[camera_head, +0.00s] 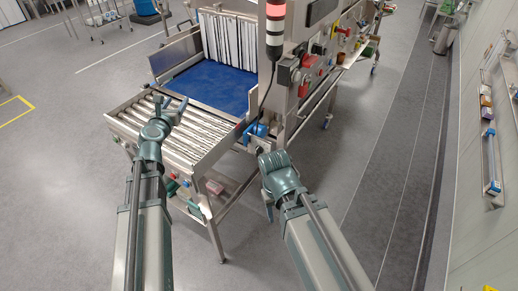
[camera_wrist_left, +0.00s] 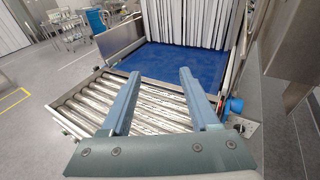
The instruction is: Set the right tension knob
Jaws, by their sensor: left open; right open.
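A blue knob (camera_head: 258,130) sits at the right side of the conveyor frame, near the machine housing; it is likely the right tension knob. It also shows at the right in the left wrist view (camera_wrist_left: 233,105). My left gripper (camera_head: 172,102) is over the roller section, to the left of the knob. Its two fingers (camera_wrist_left: 159,78) are apart and empty. My right gripper (camera_head: 269,206) is open, just below and right of the knob in the head view, apart from it. Its fingers are partly hidden by its own body.
The roller bed (camera_head: 190,135) leads to a blue belt (camera_head: 212,88) and a white strip curtain (camera_head: 232,40). A stack light (camera_head: 275,28) and its hanging cable stand behind the knob. A red knob or switch (camera_head: 308,60) is on the housing. The floor at the right is clear.

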